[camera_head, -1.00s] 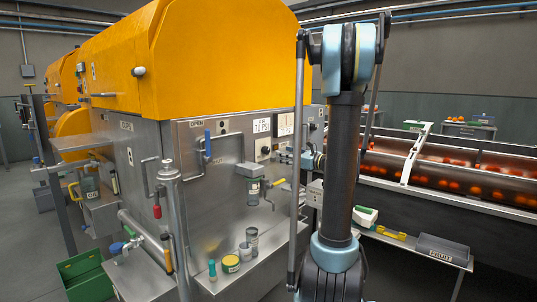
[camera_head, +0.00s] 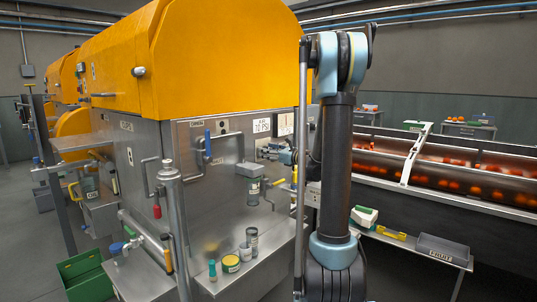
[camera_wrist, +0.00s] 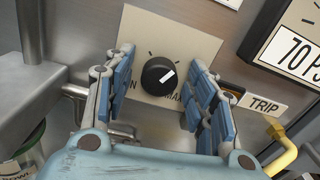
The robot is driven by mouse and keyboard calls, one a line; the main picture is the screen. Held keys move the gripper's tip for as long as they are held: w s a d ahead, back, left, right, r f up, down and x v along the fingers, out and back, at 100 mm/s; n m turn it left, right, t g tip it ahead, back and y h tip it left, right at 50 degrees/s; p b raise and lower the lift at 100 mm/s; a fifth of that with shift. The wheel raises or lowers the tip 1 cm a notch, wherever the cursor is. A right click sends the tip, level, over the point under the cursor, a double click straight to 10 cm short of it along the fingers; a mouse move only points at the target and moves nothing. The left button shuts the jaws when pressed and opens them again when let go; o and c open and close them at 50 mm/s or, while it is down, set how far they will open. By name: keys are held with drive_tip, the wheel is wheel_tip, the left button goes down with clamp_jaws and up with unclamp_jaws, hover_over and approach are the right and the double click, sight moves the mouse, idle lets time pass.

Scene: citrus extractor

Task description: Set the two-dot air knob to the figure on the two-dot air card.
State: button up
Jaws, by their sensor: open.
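A black round knob (camera_wrist: 158,76) sits on a cream plate (camera_wrist: 185,32) with tick marks and the partly covered words MIN and MAX. Its white pointer line is toward the upper right. My gripper (camera_wrist: 160,88) is open, with blue-padded fingers on either side of the knob; I cannot tell whether they touch it. In the head view my gripper (camera_head: 272,153) is at the machine's front panel and hides the knob. I cannot make out dots on either.
A TRIP label (camera_wrist: 264,104) and a yellow bent handle (camera_wrist: 284,150) are at the lower right of the plate. A grey pipe (camera_wrist: 30,30) stands at the left.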

drive_tip(key=c, duration=1.1)
drive_tip(key=shift+o, duration=0.2)
drive_tip(key=shift+n, duration=0.5)
drive_tip(key=o, duration=1.1)
drive_tip(key=shift+c, duration=0.2)
drive_tip(key=v, duration=1.2)
